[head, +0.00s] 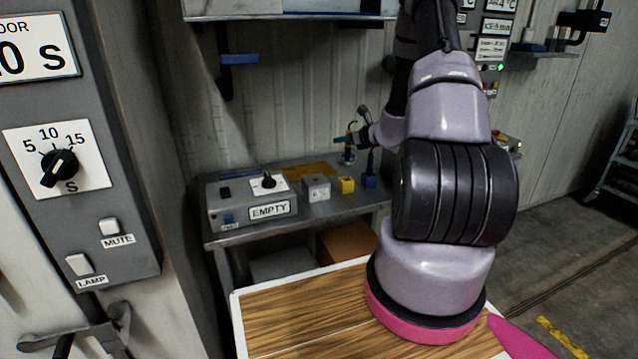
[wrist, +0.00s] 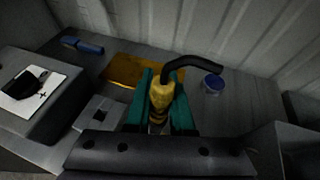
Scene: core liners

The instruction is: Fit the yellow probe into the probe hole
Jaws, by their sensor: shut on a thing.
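My gripper (wrist: 160,98) has teal fingers closed on both sides of the yellow probe (wrist: 161,93), whose black cable (wrist: 193,62) curves off to the right. The probe's lower end is hidden behind the wrist's dark bar. In the head view my gripper (head: 346,140) is small and hangs above the back of the grey bench; the probe is too small there to make out clearly. A grey block (head: 316,187) stands on the bench; in the wrist view it lies left of the fingers (wrist: 100,113), with a small dark spot on top. I cannot tell whether that is the probe hole.
A grey box labelled EMPTY (head: 251,205) with a knob stands left on the bench. An orange-yellow mat (wrist: 132,70) and a round blue-topped thing (wrist: 213,84) lie near the wall.

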